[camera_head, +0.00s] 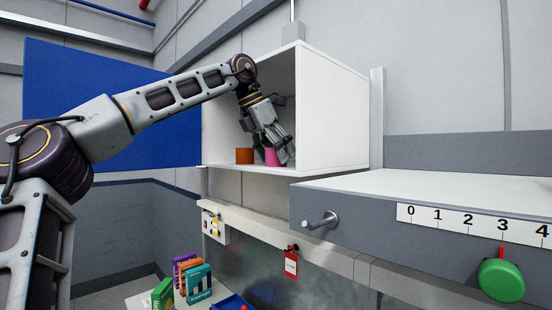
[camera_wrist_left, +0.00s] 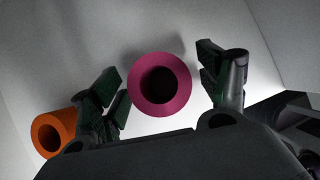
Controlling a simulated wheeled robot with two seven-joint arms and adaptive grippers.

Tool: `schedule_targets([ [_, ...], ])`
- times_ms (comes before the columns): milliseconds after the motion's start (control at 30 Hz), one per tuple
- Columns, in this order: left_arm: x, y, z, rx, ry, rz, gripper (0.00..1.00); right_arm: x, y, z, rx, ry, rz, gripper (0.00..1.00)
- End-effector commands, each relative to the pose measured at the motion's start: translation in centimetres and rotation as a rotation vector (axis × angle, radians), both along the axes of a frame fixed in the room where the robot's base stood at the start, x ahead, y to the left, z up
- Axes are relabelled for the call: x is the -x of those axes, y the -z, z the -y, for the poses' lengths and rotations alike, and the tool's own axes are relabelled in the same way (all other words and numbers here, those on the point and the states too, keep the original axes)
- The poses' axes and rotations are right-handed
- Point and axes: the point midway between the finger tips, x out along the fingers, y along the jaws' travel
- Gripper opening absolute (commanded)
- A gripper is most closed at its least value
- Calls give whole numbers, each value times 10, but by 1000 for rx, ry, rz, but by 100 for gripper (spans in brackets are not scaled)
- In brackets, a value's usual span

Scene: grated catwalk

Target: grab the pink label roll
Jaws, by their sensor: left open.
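The pink label roll (camera_head: 271,157) stands on the floor of the white open-fronted cabinet, seen partly behind my gripper in the head view. In the left wrist view the pink roll (camera_wrist_left: 160,84) shows from above, with its dark hole, between the two fingers. My left gripper (camera_head: 274,151) reaches into the cabinet and is open, one finger on each side of the roll. In the left wrist view the left gripper (camera_wrist_left: 165,90) shows a gap between each finger and the roll. The right gripper is not in view.
An orange roll (camera_head: 244,156) stands just left of the pink one; it also shows in the left wrist view (camera_wrist_left: 51,133). The cabinet (camera_head: 333,115) has walls close around my gripper.

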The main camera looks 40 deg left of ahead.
Motion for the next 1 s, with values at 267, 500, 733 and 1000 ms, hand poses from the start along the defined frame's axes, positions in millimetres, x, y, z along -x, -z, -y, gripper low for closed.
schedule_targets([
  [267, 0, 0, 0, 0, 0, 0, 76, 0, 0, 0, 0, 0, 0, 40],
  [500, 0, 0, 0, 0, 0, 0, 46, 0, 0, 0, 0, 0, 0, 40],
  [733, 0, 0, 0, 0, 0, 0, 25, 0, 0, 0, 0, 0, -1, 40],
  [1000, 0, -1, 0, 0, 0, 0, 25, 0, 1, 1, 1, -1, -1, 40],
])
